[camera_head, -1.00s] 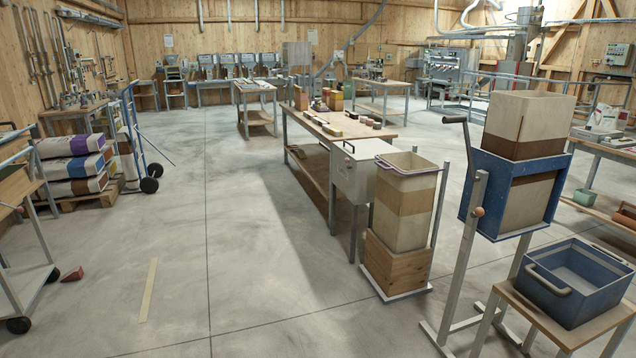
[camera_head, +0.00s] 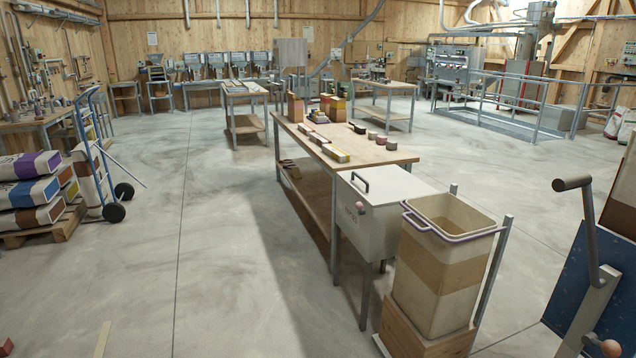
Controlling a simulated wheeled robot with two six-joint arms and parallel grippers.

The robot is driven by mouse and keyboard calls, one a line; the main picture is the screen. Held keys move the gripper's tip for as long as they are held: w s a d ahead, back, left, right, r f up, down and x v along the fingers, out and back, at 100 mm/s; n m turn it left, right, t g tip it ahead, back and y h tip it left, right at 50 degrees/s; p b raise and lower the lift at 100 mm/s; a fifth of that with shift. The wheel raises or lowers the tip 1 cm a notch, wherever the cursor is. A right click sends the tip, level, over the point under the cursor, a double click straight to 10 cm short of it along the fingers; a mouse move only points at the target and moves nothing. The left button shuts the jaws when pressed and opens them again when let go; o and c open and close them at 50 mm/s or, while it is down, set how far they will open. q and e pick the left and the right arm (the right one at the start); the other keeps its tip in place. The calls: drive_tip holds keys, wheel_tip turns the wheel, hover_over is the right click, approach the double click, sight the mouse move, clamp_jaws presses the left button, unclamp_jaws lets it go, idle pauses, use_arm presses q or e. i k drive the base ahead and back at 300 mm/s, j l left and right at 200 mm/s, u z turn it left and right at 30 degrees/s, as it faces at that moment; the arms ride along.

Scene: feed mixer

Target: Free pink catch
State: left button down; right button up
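A small round pink knob (camera_head: 359,206) sits on the front of a white lidded box (camera_head: 376,222) at the end of the long table. A second round, salmon-pink knob (camera_head: 611,348) is on the pale post of the blue stand, at the bottom right edge. I cannot tell which knob is the catch. A tall beige and brown bin (camera_head: 440,270) with a purple rim and handle stands upright beside the white box, in a wooden base. Neither of my grippers shows in this view.
The blue stand (camera_head: 575,290) with a crank handle (camera_head: 572,184) is close on the right, cut by the frame. A long wooden table (camera_head: 375,150) carries boxes and bowls. Left are a hand truck (camera_head: 95,150) and a pallet of sacks (camera_head: 30,190). The left-centre floor is clear.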

sight(359, 205)
drive_tip(key=i+j+z, duration=0.1)
drive_tip(key=i+z, duration=0.2)
drive_tip(key=i, duration=0.3)
drive_tip(key=i+j+z, duration=0.3)
drive_tip(key=i, duration=0.3)
drive_tip(key=i+j+z, duration=0.25)
drive_tip(key=i, duration=0.35)
drive_tip(key=i+j+z, duration=0.3)
drive_tip(key=i+j, duration=0.2)
drive_tip(key=j, duration=0.1)
